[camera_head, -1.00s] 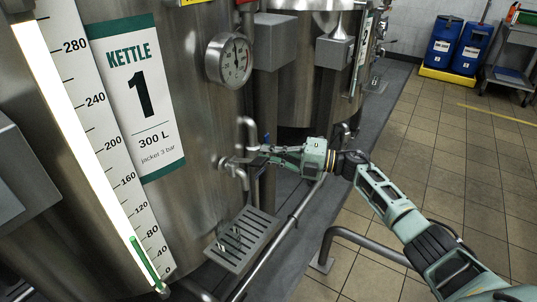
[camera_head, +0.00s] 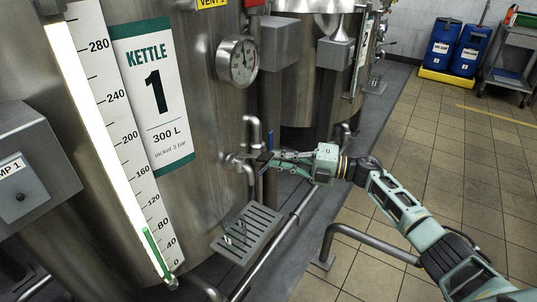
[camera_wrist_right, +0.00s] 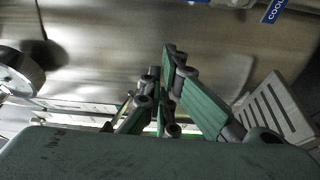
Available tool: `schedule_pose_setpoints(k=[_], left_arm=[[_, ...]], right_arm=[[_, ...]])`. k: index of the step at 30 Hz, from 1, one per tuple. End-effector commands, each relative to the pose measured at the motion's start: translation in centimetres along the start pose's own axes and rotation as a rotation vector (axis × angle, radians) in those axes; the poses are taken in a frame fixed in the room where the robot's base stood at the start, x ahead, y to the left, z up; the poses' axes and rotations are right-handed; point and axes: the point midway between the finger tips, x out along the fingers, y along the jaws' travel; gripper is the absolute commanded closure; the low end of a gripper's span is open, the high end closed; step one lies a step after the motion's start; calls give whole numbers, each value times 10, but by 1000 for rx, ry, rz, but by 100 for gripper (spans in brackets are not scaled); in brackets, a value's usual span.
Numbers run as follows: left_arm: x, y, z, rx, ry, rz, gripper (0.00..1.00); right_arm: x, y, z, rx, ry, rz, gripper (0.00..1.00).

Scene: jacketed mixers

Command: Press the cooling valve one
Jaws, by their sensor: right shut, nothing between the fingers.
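Kettle one is the steel vessel (camera_head: 212,110) with the "KETTLE 1" sign (camera_head: 153,95). A valve on a bent steel pipe (camera_head: 252,128) sticks out of its right side, and a small blue part (camera_head: 264,167) shows close to my fingers. A blue label (camera_wrist_right: 273,10) reading "COOL", cut off by the frame, shows in the right wrist view. My right gripper (camera_head: 266,160) is shut and empty, its fingertips at the valve; I cannot tell whether they touch it. In the right wrist view its fingers (camera_wrist_right: 165,105) point toward the steel wall. My left gripper is out of view.
A pressure gauge (camera_head: 237,61) is above the valve and a slotted steel step (camera_head: 247,234) below it. A grey pump box (camera_head: 25,165) is at left. A curved floor rail (camera_head: 370,235) stands under my right arm. Blue drums (camera_head: 443,45) are far off; the tiled floor is mostly clear.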

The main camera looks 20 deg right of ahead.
Motion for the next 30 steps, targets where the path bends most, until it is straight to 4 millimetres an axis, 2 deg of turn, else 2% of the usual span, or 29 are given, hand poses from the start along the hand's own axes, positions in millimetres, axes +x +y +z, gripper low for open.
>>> schedule_pose_setpoints(k=[3, 10, 15, 30], left_arm=[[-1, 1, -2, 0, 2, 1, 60], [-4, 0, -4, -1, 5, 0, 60], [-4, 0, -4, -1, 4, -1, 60], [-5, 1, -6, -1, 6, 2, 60]], right_arm=[[-26, -3, 0, 2, -2, -4, 100], [-54, -1, 0, 2, 1, -2, 100], [-59, 0, -1, 3, 2, 0, 100], [-56, -1, -2, 7, -5, 5, 100]])
